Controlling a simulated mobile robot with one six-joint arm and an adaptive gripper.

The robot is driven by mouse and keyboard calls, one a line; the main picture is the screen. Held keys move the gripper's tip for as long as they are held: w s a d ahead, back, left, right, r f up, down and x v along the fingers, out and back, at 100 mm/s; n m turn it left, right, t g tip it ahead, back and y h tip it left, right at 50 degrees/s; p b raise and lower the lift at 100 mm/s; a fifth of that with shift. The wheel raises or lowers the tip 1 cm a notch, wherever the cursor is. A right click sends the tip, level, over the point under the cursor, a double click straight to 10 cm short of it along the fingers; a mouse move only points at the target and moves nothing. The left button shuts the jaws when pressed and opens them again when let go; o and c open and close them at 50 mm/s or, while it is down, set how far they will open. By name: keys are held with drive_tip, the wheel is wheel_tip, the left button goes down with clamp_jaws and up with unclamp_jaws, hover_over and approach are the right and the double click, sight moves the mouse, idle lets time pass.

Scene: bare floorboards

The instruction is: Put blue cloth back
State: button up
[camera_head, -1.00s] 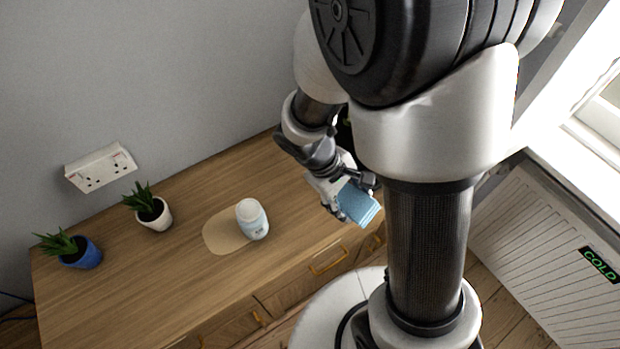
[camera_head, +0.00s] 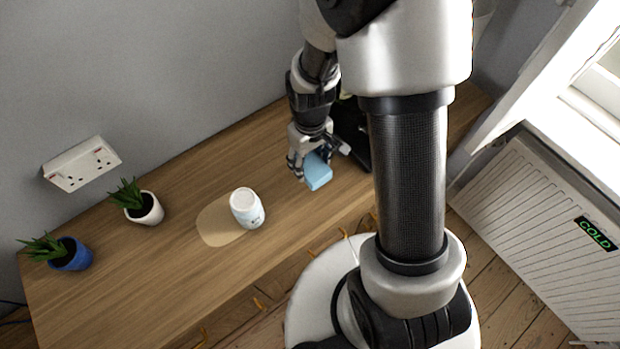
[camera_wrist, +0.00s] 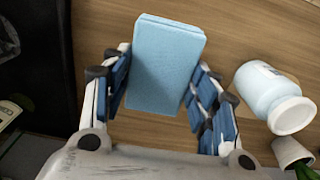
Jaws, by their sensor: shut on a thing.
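The blue cloth (camera_head: 318,176) is a folded light blue block over the wooden cabinet top. It also shows in the wrist view (camera_wrist: 163,62), between the fingers. My gripper (camera_head: 312,166) is shut on it; the fingers also show on both sides of it in the wrist view (camera_wrist: 160,88). I cannot tell whether the cloth touches the wood.
A white jar (camera_head: 247,208) stands left of the cloth, by a pale beige patch (camera_head: 215,222). A white-potted plant (camera_head: 148,208) and a blue-potted plant (camera_head: 70,254) stand further left. A dark object (camera_head: 352,135) is just right of my gripper. Bare wood lies between jar and gripper.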

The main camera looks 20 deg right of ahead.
sight(310, 163)
wheel_tip(310, 163, down, 8)
drive_tip(key=shift+r+b, duration=0.15)
drive_tip(key=shift+b, duration=1)
drive_tip(key=shift+w, duration=0.1)
drive_tip(key=o, duration=1.1)
wheel_tip(310, 163, up, 12)
drive_tip(key=p, duration=0.4)
drive_tip(key=s+r+m+t, duration=0.1)
drive_tip(key=s+r, duration=0.4)
drive_tip(key=r, duration=0.2)
drive_tip(key=s+r+m+t, duration=0.1)
drive_tip(key=s+r+t, duration=0.1)
drive_tip(key=s+r, duration=0.3)
drive_tip(key=s+r+m+t, duration=0.1)
drive_tip(key=s+r, duration=0.4)
drive_tip(key=r, duration=0.5)
drive_tip(key=shift+s+r+m+t, duration=0.1)
drive_tip(key=shift+r+m+t, duration=0.15)
drive_tip(key=shift+m+t, duration=0.05)
